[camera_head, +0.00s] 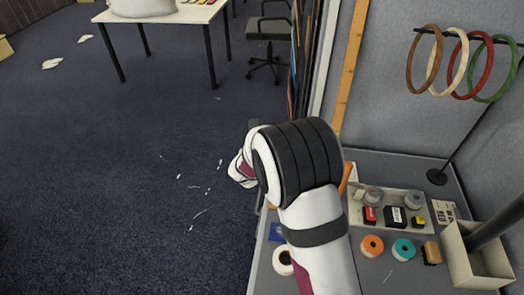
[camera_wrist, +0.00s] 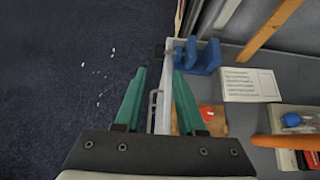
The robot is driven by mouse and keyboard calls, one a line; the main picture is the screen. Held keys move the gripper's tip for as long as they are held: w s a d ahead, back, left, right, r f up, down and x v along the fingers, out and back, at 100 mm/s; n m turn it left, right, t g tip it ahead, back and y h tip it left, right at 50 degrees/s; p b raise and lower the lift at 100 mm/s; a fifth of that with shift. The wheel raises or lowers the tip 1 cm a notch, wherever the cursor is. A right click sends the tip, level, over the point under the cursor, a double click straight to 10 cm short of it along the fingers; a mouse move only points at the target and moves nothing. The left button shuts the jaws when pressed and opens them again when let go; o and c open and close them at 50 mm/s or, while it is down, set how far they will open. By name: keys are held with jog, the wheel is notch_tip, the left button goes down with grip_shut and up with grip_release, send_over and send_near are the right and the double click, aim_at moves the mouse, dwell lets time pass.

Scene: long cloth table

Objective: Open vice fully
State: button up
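A blue block-like body that looks like the vice (camera_wrist: 199,56) shows in the wrist view, at the table's edge beyond my fingertips. It has upright parts with a gap between them. A small dark piece (camera_wrist: 160,52) sits just left of it, and I cannot tell if it is the vice's handle. My gripper (camera_wrist: 160,72) has two green fingers spread apart, with nothing clearly held. A pale metal bar or edge runs below and between them; contact cannot be told. In the head view my wrist hides the fingers and most of the vice.
The grey table (camera_head: 375,280) holds a tray of small items (camera_head: 392,227), orange (camera_head: 372,246) and teal (camera_head: 403,249) rolls and a beige box (camera_head: 462,263). A printed card (camera_wrist: 250,84) lies right of the blue body. Grey partitions stand behind. Open carpet (camera_head: 110,190) lies left.

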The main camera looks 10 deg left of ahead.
notch_tip(320, 180, down, 4)
jog(key=s+t, duration=0.2)
jog(key=t, duration=0.1)
jog(key=x, duration=1.5)
jog(key=shift+w+r, duration=0.15)
grip_shut()
